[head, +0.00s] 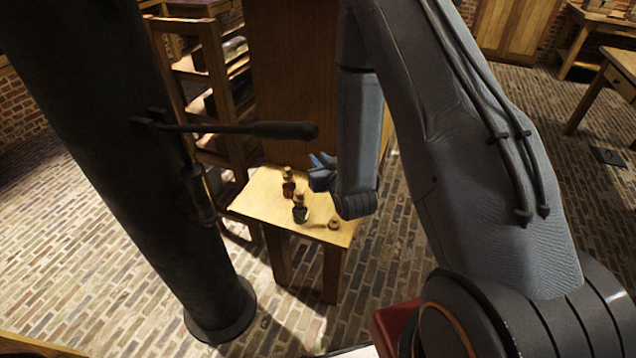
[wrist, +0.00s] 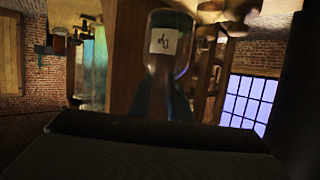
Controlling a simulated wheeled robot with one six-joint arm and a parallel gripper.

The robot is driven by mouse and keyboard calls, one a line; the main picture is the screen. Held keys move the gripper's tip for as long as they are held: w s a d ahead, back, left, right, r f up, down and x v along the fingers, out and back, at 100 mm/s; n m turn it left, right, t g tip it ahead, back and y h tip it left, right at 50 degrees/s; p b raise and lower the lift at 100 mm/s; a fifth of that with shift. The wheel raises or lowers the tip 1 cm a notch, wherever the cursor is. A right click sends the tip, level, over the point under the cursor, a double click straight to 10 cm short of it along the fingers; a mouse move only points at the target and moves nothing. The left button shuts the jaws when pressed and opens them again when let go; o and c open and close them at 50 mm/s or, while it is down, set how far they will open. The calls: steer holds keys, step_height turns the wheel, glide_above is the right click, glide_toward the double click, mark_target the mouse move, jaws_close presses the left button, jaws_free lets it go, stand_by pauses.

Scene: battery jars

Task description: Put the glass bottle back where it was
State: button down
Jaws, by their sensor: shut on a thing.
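A glass bottle (wrist: 170,75) with a white label stands out in the middle of the wrist view. Its lower part in the picture runs behind the dark edge of my gripper. My gripper (head: 318,172) is shut on it. In the head view my gripper is beside and above the small wooden table (head: 262,190), near its back right. The bottle's outline cannot be made out clearly in the head view.
On the table stand two small dark bottles, one farther back (head: 288,183) and one nearer (head: 300,210). A small round brown thing (head: 334,223) lies near the front right corner. A wooden shelf rack (head: 215,85) stands behind left. Brick floor surrounds the table.

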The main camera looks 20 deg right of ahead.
steer(key=s+a+n+g+y+b, duration=0.35)
steer(key=s+n+y+b, duration=0.4)
steer(key=b, duration=0.55)
steer(key=w+d, duration=0.2)
steer(key=w, duration=0.7)
steer(key=w+d, duration=0.2)
steer(key=w, duration=0.7)
steer(key=shift+y, duration=0.25)
step_height(320, 180, down, 11)
steer(key=shift+s+a+r+p, duration=0.1)
steer(key=shift+a+r+p, duration=0.1)
steer(key=shift+p, duration=0.75)
steer(key=shift+w+d+f, duration=0.15)
steer(key=shift+w+f, duration=0.25)
steer(key=shift+w, duration=0.05)
steer(key=shift+f, duration=0.15)
